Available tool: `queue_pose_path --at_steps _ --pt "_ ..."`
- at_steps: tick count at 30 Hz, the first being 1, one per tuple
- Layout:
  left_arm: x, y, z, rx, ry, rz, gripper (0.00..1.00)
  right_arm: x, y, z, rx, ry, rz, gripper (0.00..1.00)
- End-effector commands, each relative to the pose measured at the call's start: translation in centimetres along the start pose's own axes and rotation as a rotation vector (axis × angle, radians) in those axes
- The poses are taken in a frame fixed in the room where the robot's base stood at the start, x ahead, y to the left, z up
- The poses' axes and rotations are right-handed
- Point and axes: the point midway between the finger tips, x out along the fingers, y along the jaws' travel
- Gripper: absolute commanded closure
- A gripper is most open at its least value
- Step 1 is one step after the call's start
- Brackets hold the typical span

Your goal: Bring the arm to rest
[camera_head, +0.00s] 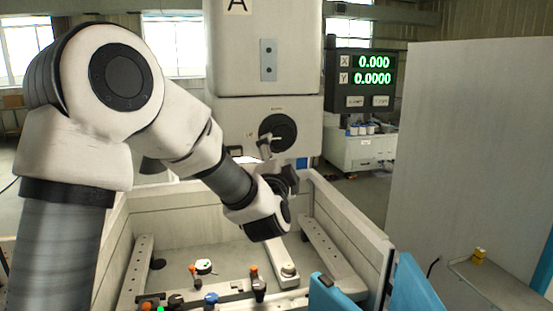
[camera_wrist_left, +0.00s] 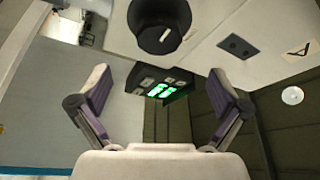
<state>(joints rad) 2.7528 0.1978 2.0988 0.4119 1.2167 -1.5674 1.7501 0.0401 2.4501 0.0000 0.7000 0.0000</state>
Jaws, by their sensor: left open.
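My left arm (camera_head: 175,135) comes in from the left, white with dark joint caps. It is bent, reaching over the machine's tank (camera_head: 222,258). My left gripper (camera_head: 278,162) is at its end, in front of the machine head (camera_head: 222,125) and close to the black round knob (camera_head: 285,125). I cannot tell from here whether it touches the knob. In the left wrist view my left gripper (camera_wrist_left: 160,90) has its two fingers wide apart with nothing between them. The knob (camera_wrist_left: 160,22) shows above and beyond the fingers there. My right gripper is not in view.
The tank walls (camera_head: 345,220) surround the space below the arm, with rails inside. Several small knobs and levers line the front edge. A display (camera_head: 365,75) with green digits stands behind. A large pale panel (camera_head: 460,150) and a shelf with a yellow block (camera_head: 479,254) are at right.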

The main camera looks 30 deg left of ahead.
Motion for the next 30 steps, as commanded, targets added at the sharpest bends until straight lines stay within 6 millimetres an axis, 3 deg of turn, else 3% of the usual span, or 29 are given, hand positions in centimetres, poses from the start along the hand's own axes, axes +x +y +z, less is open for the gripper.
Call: queue_pose_path --at_steps 16,19,20,23,26,30 --pt "-0.3 0.1 0.1 0.0 -0.001 0.001 0.01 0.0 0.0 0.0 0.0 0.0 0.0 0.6" --pt "-0.4 1.8 0.7 0.012 -0.008 0.021 0.01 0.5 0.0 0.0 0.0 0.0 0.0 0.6" --pt "-0.4 3.0 1.1 0.021 -0.012 0.036 0.01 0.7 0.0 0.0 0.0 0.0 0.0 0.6" --pt "-0.9 9.2 3.1 0.073 -0.032 0.113 0.01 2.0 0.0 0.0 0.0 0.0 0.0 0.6" --pt "-2.7 17.5 6.1 0.151 -0.055 0.23 0.01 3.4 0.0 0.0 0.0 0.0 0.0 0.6" --pt "-7.3 28.7 10.6 0.258 -0.064 0.43 0.01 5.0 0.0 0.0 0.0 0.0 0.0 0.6"
